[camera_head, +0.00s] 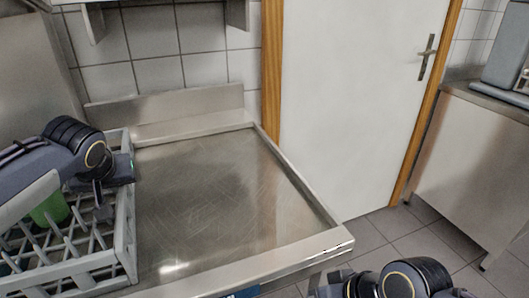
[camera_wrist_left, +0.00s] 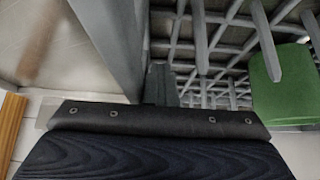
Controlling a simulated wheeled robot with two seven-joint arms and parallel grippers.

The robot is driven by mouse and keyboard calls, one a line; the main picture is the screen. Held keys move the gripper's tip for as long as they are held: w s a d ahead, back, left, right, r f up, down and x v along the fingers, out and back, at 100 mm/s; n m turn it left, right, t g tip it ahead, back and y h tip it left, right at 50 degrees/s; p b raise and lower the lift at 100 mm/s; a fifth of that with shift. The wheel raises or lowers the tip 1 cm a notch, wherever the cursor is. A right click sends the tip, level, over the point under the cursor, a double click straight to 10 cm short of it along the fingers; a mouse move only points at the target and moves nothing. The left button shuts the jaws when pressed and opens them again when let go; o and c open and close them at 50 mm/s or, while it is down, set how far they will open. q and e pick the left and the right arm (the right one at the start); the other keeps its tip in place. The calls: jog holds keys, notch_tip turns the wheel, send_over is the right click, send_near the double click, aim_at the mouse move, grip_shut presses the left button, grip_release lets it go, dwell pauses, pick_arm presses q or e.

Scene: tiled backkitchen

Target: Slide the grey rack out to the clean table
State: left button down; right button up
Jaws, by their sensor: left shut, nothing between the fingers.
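The grey rack (camera_head: 123,235) sits at the left end of the steel table, cut off by the left and bottom edges of the head view. It has a lattice of upright prongs and a green item (camera_head: 50,208) inside. My left gripper (camera_head: 103,214) points down inside the rack, close to its right wall. It is shut and empty; I cannot tell whether it touches the wall. In the left wrist view the rack wall (camera_wrist_left: 113,38) and green item (camera_wrist_left: 279,84) show around my gripper (camera_wrist_left: 161,84). Part of my right arm shows at bottom right; its fingers are out of frame.
The steel table top (camera_head: 212,190) right of the rack is bare, with a raised rim (camera_head: 300,190) and a backsplash. A white door (camera_head: 350,100) stands behind. A steel counter (camera_head: 470,165) with a grey appliance (camera_head: 508,60) stands across the tiled floor.

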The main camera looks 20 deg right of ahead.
pick_arm(q)
jog(key=d+p, duration=0.5)
jog(key=d, duration=1.5)
jog(key=shift+r, duration=0.1)
jog(key=d+p, duration=1)
jog(key=d, duration=0.4)
jog(key=shift+d+r, duration=0.1)
jog(key=shift+d, duration=0.4)
jog(key=shift+f, duration=0.25)
jog(key=shift+a+f+b, duration=0.1)
jog(key=shift+a+b, duration=0.45)
jog(key=shift+a, duration=0.35)
jog(key=shift+r, duration=0.2)
notch_tip(320, 180, up, 8)
jog(key=p, duration=0.5)
jog(key=shift+p, duration=0.4)
